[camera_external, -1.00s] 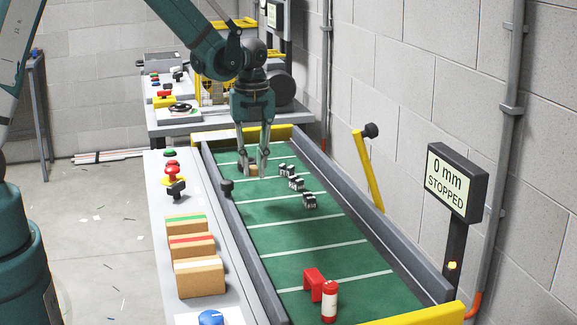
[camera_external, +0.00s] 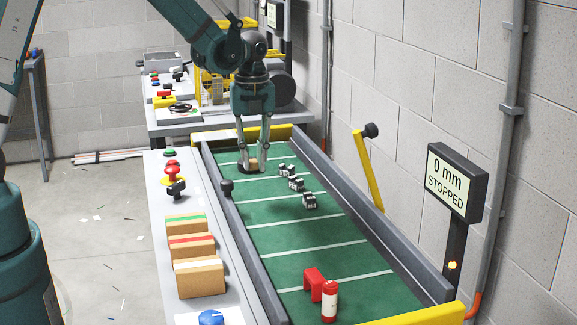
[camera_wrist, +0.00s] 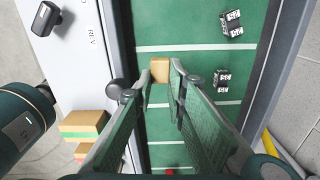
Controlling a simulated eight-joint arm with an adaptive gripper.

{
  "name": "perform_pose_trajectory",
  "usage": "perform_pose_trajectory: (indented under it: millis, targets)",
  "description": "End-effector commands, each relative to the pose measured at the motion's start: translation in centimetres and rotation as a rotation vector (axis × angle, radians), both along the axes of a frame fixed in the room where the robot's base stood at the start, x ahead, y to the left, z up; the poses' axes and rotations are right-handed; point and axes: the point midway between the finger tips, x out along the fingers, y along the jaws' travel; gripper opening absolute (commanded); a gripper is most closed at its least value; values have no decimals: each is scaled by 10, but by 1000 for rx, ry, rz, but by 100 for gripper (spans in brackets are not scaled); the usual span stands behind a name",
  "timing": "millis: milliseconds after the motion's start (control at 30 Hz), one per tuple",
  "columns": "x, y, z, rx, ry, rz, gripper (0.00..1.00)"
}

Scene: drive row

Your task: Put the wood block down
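The wood block (camera_external: 253,163) is a small tan block at the far end of the green belt (camera_external: 312,236). My gripper (camera_external: 256,166) points down with one finger on each side of it. In the wrist view the block (camera_wrist: 160,70) sits between the two fingertips (camera_wrist: 161,72), which appear to touch its sides. The block is close to the belt surface, with a dark patch just below it. I cannot tell whether its underside touches the belt, since the fingers partly hide it.
Several black-and-white marked blocks (camera_external: 296,184) lie right of my gripper. A red bracket (camera_external: 314,282) and red cylinder (camera_external: 329,301) stand at the belt's near end. Dark rails flank the belt. Striped boxes (camera_external: 192,246) stand on the left ledge. A display (camera_external: 448,183) reads "0 mm STOPPED".

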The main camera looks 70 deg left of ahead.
Motion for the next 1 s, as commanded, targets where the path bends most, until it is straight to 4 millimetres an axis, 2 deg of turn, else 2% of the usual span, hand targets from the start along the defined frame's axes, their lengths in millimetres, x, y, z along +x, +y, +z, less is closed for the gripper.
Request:
perform_pose_trajectory:
  millis: [167,500,600,733,1000]
  targets:
    - [10,24,1,0,0,12,11]
    - [32,100,3,0,-1,42,11]
    - [37,116,3,0,-1,49,11]
    - [39,128,3,0,-2,52,11]
    - [39,129,3,0,-2,52,11]
